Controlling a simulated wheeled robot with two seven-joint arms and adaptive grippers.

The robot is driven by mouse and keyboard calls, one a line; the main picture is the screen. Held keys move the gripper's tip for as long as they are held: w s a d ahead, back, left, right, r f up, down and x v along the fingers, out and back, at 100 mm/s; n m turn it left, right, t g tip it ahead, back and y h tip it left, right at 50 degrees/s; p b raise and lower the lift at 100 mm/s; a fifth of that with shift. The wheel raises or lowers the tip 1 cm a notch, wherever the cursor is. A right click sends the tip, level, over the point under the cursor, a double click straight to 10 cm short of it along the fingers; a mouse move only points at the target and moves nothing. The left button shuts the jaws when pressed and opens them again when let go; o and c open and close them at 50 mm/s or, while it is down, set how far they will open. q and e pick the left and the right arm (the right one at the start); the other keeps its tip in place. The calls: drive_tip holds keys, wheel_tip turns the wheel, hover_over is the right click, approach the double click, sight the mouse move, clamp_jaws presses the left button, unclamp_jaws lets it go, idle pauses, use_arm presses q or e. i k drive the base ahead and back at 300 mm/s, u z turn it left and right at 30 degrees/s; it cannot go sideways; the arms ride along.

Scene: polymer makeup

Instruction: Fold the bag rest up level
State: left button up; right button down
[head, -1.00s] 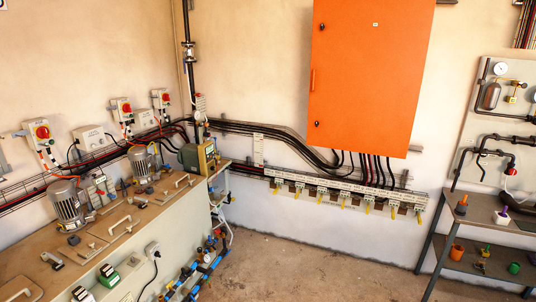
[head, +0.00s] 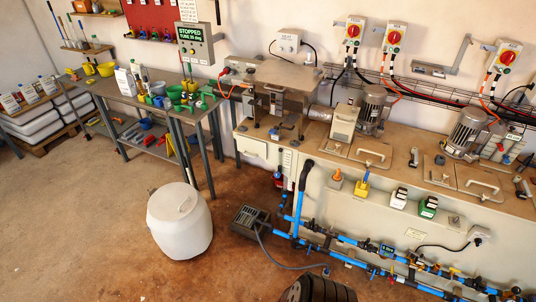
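I cannot surely tell which part is the bag rest. A grey metal stand with a flat top (head: 287,77) sits at the left end of the long bench (head: 400,160). A pale panel (head: 252,147) shows on the bench front below it; whether it is hinged is too small to tell. Neither of my grippers is in view.
A white drum (head: 179,222) stands on the open brown floor. A dark grey box with a cable (head: 250,220) lies right of it. Blue pipes (head: 340,263) run low along the bench front. A side table (head: 140,95) with colourful containers stands at left.

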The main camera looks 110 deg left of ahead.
sight(258, 149)
drive_tip(key=u, duration=2.1)
